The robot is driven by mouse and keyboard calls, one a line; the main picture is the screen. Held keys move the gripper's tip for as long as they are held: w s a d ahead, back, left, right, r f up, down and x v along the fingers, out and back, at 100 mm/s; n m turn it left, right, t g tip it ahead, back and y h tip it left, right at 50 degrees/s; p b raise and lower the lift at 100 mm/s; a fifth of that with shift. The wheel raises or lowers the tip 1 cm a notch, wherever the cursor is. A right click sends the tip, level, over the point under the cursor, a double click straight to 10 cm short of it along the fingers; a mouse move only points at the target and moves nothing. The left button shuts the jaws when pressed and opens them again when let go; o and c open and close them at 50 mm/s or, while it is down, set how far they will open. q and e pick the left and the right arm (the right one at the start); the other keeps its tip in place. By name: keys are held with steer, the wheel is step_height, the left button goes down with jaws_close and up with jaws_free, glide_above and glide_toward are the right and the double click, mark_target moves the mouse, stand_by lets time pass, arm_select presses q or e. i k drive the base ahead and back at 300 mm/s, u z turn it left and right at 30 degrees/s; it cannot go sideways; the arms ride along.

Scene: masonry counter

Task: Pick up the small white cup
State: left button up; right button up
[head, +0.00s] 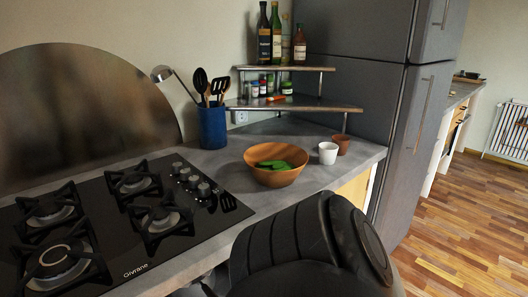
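The small white cup (328,153) stands upright on the grey counter, right of the wooden bowl (275,175). A small brown cup (343,145) stands just behind it to the right. Neither of my grippers shows in the head view. A large black link of my arm (300,245) fills the bottom middle, in front of the counter's edge, and hides part of that edge. The white cup is fully in view and nothing touches it from the front.
The wooden bowl holds green vegetables. A black gas hob (150,255) fills the left counter. A blue utensil holder (213,127) stands behind the bowl, and a corner shelf (295,106) with jars hangs over the back. A grey fridge (365,90) borders the counter at right.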

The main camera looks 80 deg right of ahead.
mark_target(328, 151)
steer(key=z, duration=3)
